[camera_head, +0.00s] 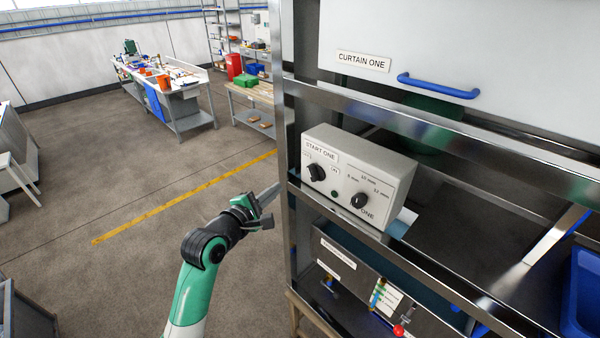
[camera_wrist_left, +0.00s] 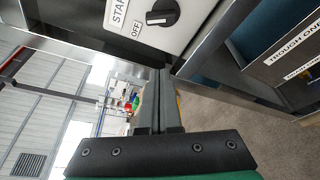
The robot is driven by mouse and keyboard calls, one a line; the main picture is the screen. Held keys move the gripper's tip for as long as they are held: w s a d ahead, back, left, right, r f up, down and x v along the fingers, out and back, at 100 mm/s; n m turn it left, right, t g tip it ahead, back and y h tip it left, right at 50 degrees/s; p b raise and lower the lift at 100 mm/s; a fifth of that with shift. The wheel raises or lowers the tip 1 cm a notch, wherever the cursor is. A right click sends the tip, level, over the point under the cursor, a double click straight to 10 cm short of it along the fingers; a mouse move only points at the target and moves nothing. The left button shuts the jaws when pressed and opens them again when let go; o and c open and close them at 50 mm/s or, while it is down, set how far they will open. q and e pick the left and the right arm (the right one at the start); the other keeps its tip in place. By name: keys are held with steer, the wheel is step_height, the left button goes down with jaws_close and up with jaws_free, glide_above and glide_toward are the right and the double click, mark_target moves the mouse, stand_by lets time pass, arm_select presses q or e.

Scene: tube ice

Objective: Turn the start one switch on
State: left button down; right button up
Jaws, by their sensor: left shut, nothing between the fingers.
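The start one switch (camera_head: 317,172) is a black rotary knob on the left of a grey control box (camera_head: 385,172), under the label START ONE. In the left wrist view the knob (camera_wrist_left: 162,13) shows near the top edge, with the word OFF beside it. My left gripper (camera_head: 274,190) is shut and empty. It is left of the box and lower than the knob, apart from it. In the left wrist view its fingers (camera_wrist_left: 158,100) point up toward the frame's edge below the box. My right gripper is not in view.
A metal frame post (camera_head: 290,100) stands just left of the box. A second black knob (camera_head: 360,201) sits right on the same box. A white panel labelled CURTAIN ONE with a blue handle (camera_head: 438,87) is above. A lower panel with levers (camera_head: 365,285) is below.

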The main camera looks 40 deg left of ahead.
mark_target(315, 175)
arm_select(q)
steer(key=shift+r, duration=0.1)
steer(key=w+d, duration=0.1)
steer(key=w, duration=0.8)
steer(key=shift+w+d+r, duration=0.15)
steer(key=shift+w+r, duration=0.05)
steer(key=shift+w, duration=0.05)
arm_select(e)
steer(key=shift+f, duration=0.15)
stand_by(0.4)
arm_select(q)
steer(key=shift+m+b, duration=0.3)
steer(key=shift+b, duration=0.2)
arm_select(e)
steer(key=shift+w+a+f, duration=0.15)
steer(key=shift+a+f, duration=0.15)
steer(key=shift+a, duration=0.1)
